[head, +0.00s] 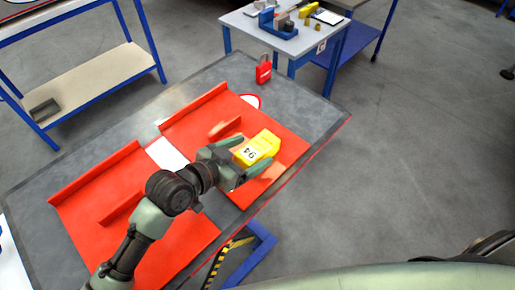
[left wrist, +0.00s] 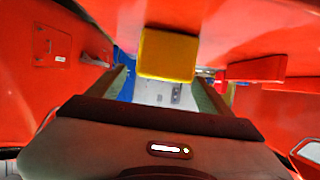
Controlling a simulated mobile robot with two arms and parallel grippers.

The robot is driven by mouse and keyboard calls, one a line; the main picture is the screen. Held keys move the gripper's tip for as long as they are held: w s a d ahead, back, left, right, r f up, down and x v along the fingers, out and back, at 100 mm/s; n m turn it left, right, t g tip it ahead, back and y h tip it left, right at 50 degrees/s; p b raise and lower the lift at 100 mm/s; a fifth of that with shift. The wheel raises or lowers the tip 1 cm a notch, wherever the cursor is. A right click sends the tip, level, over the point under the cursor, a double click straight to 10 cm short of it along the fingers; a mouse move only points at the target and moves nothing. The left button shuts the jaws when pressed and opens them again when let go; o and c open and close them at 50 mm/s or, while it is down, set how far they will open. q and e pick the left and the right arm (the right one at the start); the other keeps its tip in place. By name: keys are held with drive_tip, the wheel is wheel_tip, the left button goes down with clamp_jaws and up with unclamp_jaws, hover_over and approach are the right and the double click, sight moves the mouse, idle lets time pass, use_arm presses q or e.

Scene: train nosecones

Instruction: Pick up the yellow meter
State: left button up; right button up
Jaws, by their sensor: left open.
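The yellow meter (head: 259,146) is a yellow block with a white label marked 94, on the red surface of the grey table. In the head view my left gripper (head: 252,154) is open, with its green fingers at either side of the meter's near part. In the left wrist view the yellow meter (left wrist: 168,54) shows ahead, across the gap between the open fingers of my left gripper (left wrist: 162,80). I cannot tell whether either finger touches it. My right gripper is not in view.
The grey table (head: 318,107) bears red panels with raised strips (head: 195,107). A red padlock-like object (head: 263,70) stands near its far edge. A small table (head: 245,27) with a blue device and yellow pieces stands behind. A blue-framed shelf (head: 90,85) is at upper left.

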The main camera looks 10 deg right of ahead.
sight(256, 147)
use_arm(q)
drive_tip(key=shift+p+x, duration=0.4)
drive_tip(key=shift+x, duration=1.45)
drive_tip(key=shift+a, duration=0.1)
clamp_jaws()
drive_tip(key=shift+r, duration=0.1)
drive_tip(key=shift+w+r, duration=0.1)
drive_tip(key=shift+r, duration=0.05)
